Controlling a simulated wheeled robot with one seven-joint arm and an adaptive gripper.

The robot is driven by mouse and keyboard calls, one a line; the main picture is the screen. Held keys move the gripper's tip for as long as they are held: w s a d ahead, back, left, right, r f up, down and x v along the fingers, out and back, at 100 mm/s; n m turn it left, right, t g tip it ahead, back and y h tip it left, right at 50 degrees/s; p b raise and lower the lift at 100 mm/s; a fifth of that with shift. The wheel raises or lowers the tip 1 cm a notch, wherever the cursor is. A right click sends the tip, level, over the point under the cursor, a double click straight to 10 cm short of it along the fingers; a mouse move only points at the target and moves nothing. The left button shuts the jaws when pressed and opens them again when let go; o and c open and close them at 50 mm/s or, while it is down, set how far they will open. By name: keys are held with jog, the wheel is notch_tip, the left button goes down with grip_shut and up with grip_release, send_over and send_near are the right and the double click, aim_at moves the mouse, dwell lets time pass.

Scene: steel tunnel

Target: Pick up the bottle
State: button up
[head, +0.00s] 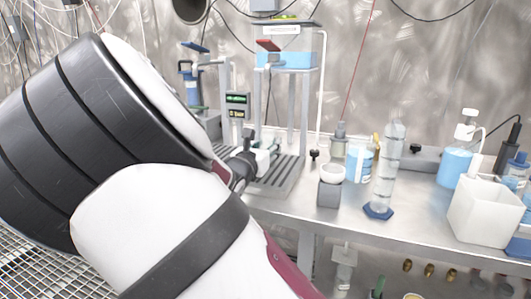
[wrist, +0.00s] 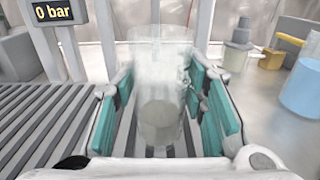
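A clear, translucent bottle (wrist: 160,95) stands upright in the middle of the wrist view, between the two teal-padded fingers of my gripper (wrist: 163,105). The fingers are spread wide, one on each side of it. A gap shows between the lower part of the bottle and the pads; whether its upper sides touch them is hard to tell. In the head view my gripper (head: 250,160) is small and partly hidden behind my arm, over the slatted stand. I cannot make out the bottle clearly there.
A gauge reading 0 bar (wrist: 53,12) stands at the left, beside a slatted grey platform (wrist: 40,125). On the bench to the right are a clear cylinder on a blue base (head: 385,170), a blue-liquid bottle (head: 455,165) and a white container (head: 480,210). A frame with a blue tank (head: 285,58) stands behind.

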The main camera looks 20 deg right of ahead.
aim_at(264, 135)
grip_shut()
jog(key=shift+r+p, duration=0.45)
jog(key=shift+r, duration=0.35)
notch_tip(264, 135, up, 2)
jog(key=shift+r+p, duration=0.1)
jog(key=shift+p, duration=0.5)
jog(key=s+d+r+p, duration=0.1)
jog(key=s+p, duration=0.3)
jog(key=s, duration=1.1)
jog(key=shift+s+d, duration=0.4)
jog(key=shift+d, duration=0.5)
jog(key=shift+r, duration=0.1)
